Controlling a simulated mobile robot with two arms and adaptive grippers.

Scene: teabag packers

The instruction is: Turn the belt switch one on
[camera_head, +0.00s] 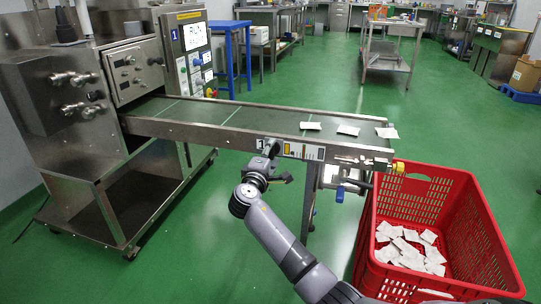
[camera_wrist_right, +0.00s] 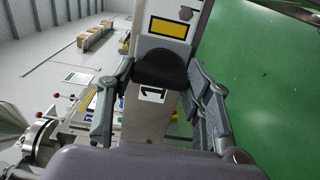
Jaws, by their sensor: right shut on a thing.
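The belt switch one is a black rotary knob (camera_wrist_right: 160,68) on the side rail of the conveyor, beside a white label with "1" (camera_wrist_right: 152,95) and below a yellow plate in the right wrist view. My right gripper (camera_wrist_right: 159,76) has one finger on each side of the knob and is shut on it. In the head view my right gripper (camera_head: 272,160) reaches up to the rail by the "1" label (camera_head: 261,143), partly hiding the switch. Which way the knob points is hard to tell. My left gripper is not in view.
The conveyor belt (camera_head: 250,115) carries a few white teabag packets (camera_head: 347,130) near its right end. A red crate (camera_head: 440,190) with several packets stands below that end. The steel packing machine (camera_head: 70,90) with a control panel (camera_head: 190,45) stands left. Green floor is open beyond.

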